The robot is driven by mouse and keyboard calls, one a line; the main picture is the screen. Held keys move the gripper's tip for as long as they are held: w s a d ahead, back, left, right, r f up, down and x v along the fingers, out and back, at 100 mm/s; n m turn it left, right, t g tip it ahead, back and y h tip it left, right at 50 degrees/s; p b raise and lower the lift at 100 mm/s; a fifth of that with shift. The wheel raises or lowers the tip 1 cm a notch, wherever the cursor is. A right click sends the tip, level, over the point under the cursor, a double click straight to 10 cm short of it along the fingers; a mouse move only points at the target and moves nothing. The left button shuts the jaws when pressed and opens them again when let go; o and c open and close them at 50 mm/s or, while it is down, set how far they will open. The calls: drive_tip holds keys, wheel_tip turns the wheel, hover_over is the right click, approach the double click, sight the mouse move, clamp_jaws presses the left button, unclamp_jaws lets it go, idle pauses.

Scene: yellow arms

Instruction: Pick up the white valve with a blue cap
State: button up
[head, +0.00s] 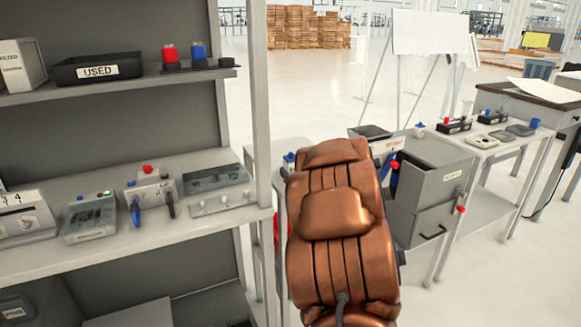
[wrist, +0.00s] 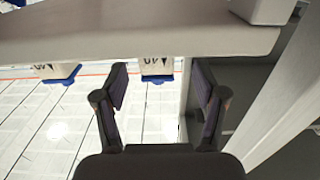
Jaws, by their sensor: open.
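In the wrist view my gripper (wrist: 160,95) is open, with its two dark fingers spread and nothing between them. In the head view my copper arm hides the gripper. A small white piece with a blue top (head: 289,158), possibly the valve, shows just left of my arm, partly hidden by it. Another small white piece with a blue cap (head: 420,130) stands behind the grey cabinet on the right. I cannot tell which is the valve. Neither is clearly recognisable in the wrist view.
A grey shelf unit (head: 130,235) with devices and a black USED tray (head: 97,69) stands on the left. A grey drawer cabinet (head: 428,185) is right of my arm. In the wrist view a pale slab edge (wrist: 130,35) lies beyond the fingers.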

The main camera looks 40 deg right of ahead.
sight(294, 167)
drive_tip(key=shift+p+x, duration=0.35)
drive_tip(key=shift+x, duration=2.05)
drive_tip(key=shift+s+d, duration=0.1)
drive_tip(key=shift+d, duration=0.1)
drive_tip(key=c, duration=1.3)
